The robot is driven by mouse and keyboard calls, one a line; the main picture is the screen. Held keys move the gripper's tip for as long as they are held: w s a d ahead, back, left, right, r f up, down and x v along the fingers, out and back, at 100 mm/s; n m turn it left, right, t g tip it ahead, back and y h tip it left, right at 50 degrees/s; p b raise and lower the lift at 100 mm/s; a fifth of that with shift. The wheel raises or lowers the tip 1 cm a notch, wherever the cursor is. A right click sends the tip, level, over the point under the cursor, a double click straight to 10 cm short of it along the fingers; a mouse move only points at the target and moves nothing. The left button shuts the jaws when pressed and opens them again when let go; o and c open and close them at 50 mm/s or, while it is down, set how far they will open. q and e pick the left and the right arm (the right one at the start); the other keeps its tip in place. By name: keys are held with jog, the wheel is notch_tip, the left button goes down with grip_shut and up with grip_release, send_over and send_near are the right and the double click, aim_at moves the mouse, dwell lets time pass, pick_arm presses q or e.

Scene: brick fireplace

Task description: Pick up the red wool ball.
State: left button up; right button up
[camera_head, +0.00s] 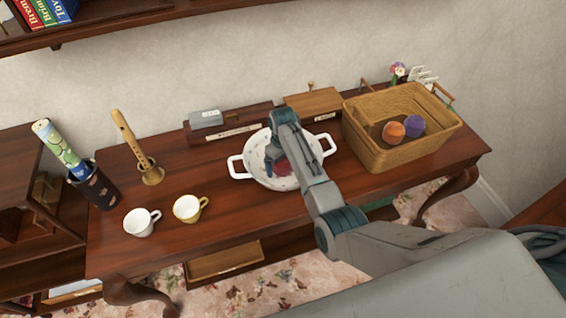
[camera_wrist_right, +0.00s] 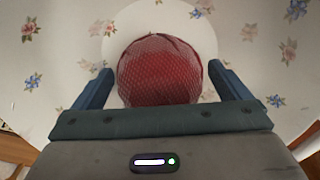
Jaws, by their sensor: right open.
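The red wool ball (camera_wrist_right: 160,70) lies in the white two-handled pot (camera_head: 236,168), whose inside shows small flowers in the right wrist view. In the head view the ball (camera_head: 283,167) is partly hidden by my right gripper. My right gripper (camera_wrist_right: 160,88) is open, with one blue finger on either side of the ball; I cannot tell whether the fingers touch it. In the head view the right gripper (camera_head: 276,165) reaches down into the pot from above. My left gripper is not in view.
A wicker basket (camera_head: 368,155) with an orange ball (camera_head: 393,132) and a purple ball (camera_head: 414,125) stands right of the pot. A white cup (camera_head: 139,222), a yellow cup (camera_head: 188,208) and a recorder (camera_head: 130,140) stand to its left. Boxes (camera_head: 313,103) stand behind.

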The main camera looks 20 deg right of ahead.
jog(key=c, duration=1.1)
jog(key=shift+o, duration=0.2)
jog(key=shift+r, duration=0.1)
notch_tip(320, 180, up, 9)
jog(key=shift+r+b, duration=0.1)
jog(key=shift+b, duration=1.15)
jog(key=shift+r, duration=0.6)
jog(key=shift+r+p, duration=2.05)
jog(key=shift+p, duration=0.25)
